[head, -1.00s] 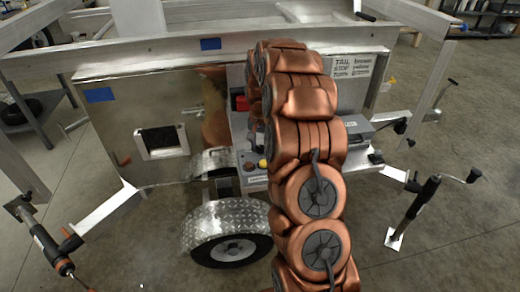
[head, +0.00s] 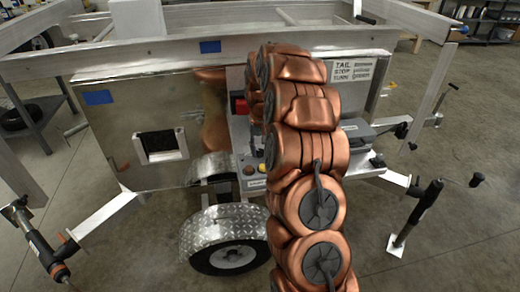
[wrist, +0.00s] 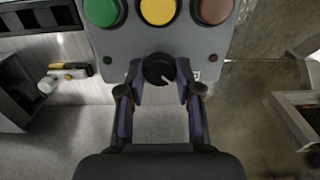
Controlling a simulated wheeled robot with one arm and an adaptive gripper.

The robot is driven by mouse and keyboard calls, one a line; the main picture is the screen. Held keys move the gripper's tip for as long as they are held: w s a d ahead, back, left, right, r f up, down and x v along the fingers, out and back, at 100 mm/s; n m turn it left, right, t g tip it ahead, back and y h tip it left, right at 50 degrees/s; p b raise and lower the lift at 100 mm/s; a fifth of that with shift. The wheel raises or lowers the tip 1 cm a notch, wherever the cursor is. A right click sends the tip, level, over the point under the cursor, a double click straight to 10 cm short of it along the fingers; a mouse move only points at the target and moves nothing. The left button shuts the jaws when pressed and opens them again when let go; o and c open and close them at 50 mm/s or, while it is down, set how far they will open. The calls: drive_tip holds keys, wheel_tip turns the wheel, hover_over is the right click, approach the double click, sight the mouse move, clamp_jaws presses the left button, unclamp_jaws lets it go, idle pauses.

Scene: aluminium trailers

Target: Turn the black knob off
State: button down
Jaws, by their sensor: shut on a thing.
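The black knob (wrist: 159,68) is on the lower part of a grey control panel (wrist: 120,48) in the wrist view. It is round, with a light pointer mark at its lower right. My gripper (wrist: 160,82) is shut on the knob, with one finger on its left side and one on its right. In the head view the panel (head: 251,184) shows its red and yellow buttons just left of my copper-coloured arm. The knob and my gripper are hidden behind the arm there.
Green (wrist: 102,10), yellow (wrist: 158,10) and brownish-red (wrist: 212,10) buttons sit above the knob. In the head view, an aluminium trailer (head: 120,112) surrounds the panel, with a diamond-plate fender (head: 222,219) below. Jack legs (head: 417,212) stick out at the sides. Concrete floor is open at right.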

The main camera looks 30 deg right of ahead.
sight(260, 151)
drive_tip(key=c, duration=0.8)
unclamp_jaws()
drive_tip(key=shift+o, duration=0.2)
wheel_tip(260, 151, up, 12)
idle(0.4)
